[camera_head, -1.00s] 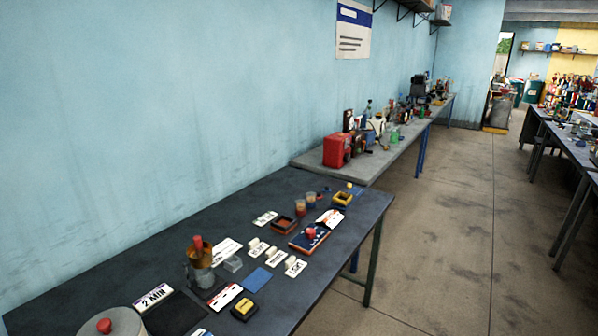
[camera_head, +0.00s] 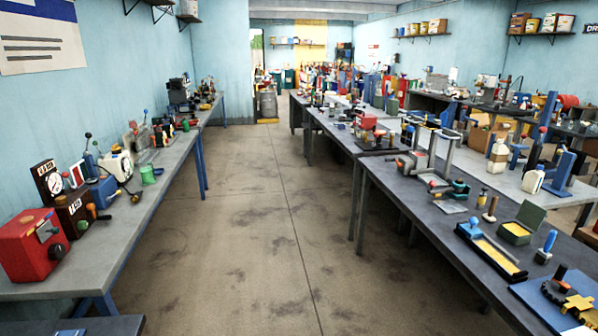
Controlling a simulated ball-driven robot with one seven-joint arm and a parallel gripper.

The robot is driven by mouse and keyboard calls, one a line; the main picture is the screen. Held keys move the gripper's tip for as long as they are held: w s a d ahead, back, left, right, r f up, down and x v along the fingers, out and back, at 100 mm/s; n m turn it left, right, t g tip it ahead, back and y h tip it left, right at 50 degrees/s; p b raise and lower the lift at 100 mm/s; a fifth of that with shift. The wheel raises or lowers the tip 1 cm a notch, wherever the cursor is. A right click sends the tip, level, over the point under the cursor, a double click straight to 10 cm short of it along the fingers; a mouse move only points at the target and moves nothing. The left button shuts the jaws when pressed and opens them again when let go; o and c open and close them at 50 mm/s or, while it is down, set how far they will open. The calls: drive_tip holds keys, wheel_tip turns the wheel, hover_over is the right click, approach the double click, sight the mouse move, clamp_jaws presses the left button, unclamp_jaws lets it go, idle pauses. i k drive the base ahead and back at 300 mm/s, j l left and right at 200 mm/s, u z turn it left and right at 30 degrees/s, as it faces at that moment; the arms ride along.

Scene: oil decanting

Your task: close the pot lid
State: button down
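I cannot make out a pot or a pot lid in the current view. My gripper is not in view, so its state and what it may hold do not show.
A left bench (camera_head: 150,190) along the blue wall carries a red box (camera_head: 32,245) and several devices. A dark right bench (camera_head: 400,203) holds tools and a green box with its lid raised (camera_head: 515,232). The concrete aisle (camera_head: 270,230) between them is clear.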

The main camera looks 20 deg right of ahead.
sight(531, 215)
drive_tip(key=i+l+z, duration=0.1)
drive_tip(key=i, duration=1.75)
drive_tip(key=i+z, duration=0.2)
drive_tip(key=z, duration=0.2)
drive_tip(key=i+j+z, duration=0.15)
drive_tip(key=z, duration=0.3)
drive_tip(key=i+j+z, duration=0.2)
drive_tip(key=z, duration=0.2)
drive_tip(key=i, duration=0.05)
